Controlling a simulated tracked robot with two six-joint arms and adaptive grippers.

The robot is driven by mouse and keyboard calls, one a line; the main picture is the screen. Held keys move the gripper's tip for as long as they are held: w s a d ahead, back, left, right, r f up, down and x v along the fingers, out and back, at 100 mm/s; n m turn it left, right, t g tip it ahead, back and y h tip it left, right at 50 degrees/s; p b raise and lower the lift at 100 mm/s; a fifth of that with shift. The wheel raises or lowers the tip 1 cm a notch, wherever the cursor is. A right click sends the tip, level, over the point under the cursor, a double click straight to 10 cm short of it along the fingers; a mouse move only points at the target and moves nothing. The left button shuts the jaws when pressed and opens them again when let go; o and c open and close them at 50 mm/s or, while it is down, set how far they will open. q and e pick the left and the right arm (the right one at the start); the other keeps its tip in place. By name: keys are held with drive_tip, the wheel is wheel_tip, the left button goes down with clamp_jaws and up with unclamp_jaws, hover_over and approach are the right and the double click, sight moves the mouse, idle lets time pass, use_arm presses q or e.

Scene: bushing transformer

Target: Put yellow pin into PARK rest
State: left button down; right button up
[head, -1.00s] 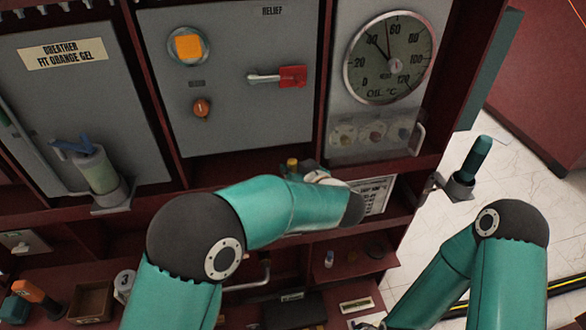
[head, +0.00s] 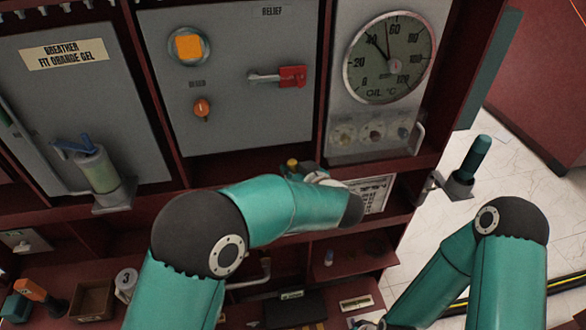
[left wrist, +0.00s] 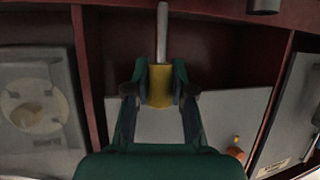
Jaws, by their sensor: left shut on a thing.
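My left gripper (head: 303,168) is by the shelf edge below the RELIEF panel, mostly hidden behind my own forearm in the head view. In the left wrist view my left gripper (left wrist: 160,95) is shut on the yellow pin (left wrist: 160,82), with one finger on each side of its yellow part. The pin's grey shaft (left wrist: 162,35) sticks out beyond the fingertips. A bit of the yellow pin (head: 291,163) shows in the head view. I cannot make out a PARK label, so I cannot tell which thing is the PARK rest.
The RELIEF panel (head: 230,95) carries a red-handled lever (head: 291,76) and an orange knob (head: 201,108). A round oil gauge (head: 388,58) is to its right. A teal-handled tool (head: 474,158) stands in a bracket at the cabinet's right edge. Lower shelves hold small items.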

use_arm(q)
drive_tip(key=shift+f+b, duration=0.85)
drive_tip(key=shift+f, duration=1.2)
drive_tip(key=c, duration=0.9)
unclamp_jaws()
wheel_tip(320, 180, up, 10)
drive_tip(key=shift+f, duration=0.1)
